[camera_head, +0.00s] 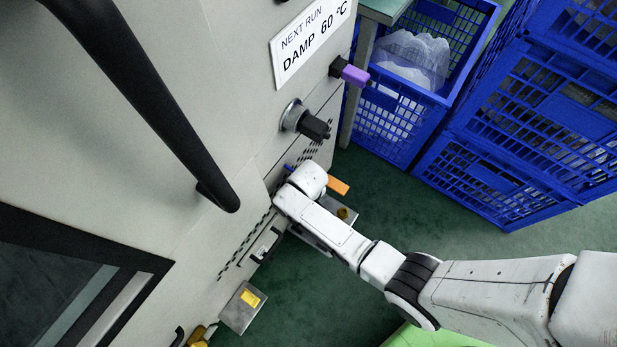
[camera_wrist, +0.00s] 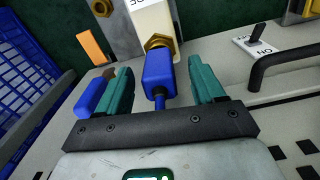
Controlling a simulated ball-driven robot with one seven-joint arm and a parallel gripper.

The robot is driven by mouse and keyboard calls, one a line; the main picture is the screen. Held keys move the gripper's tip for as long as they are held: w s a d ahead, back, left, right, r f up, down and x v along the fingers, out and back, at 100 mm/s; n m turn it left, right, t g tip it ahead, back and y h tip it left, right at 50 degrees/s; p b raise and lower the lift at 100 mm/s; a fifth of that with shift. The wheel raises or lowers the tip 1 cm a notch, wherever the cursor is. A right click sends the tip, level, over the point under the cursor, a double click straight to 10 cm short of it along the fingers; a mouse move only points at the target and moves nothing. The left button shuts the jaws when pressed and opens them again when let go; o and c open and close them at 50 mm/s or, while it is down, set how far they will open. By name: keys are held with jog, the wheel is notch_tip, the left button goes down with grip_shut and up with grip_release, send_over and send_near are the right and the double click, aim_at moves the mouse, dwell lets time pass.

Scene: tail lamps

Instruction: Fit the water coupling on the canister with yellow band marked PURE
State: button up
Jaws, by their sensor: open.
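In the wrist view, a blue coupling (camera_wrist: 158,72) with a thin dark blue stem stands between the teal fingers of my gripper (camera_wrist: 161,64). The fingers are open, with a gap on both sides of it. Its far end meets or overlaps a brass fitting (camera_wrist: 158,43) on a white canister (camera_wrist: 152,18); I cannot tell whether it is seated. The canister's lettering is cut off, and no yellow band or word PURE shows. In the head view, my gripper is hidden behind my wrist, low beside the machine front.
A blue block (camera_wrist: 88,98) lies outside the left finger, near an orange tab (camera_wrist: 91,46). A black handle (camera_wrist: 284,64) and a switch (camera_wrist: 255,40) are at right. A purple-tipped lever (camera_head: 354,75) and a black knob (camera_head: 314,127) project from the machine. Blue crates (camera_head: 520,120) stand right.

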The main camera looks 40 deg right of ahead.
notch_tip(320, 180, up, 8)
jog(key=p, duration=0.2)
jog(key=shift+f+p, duration=0.25)
jog(key=shift+p, duration=0.1)
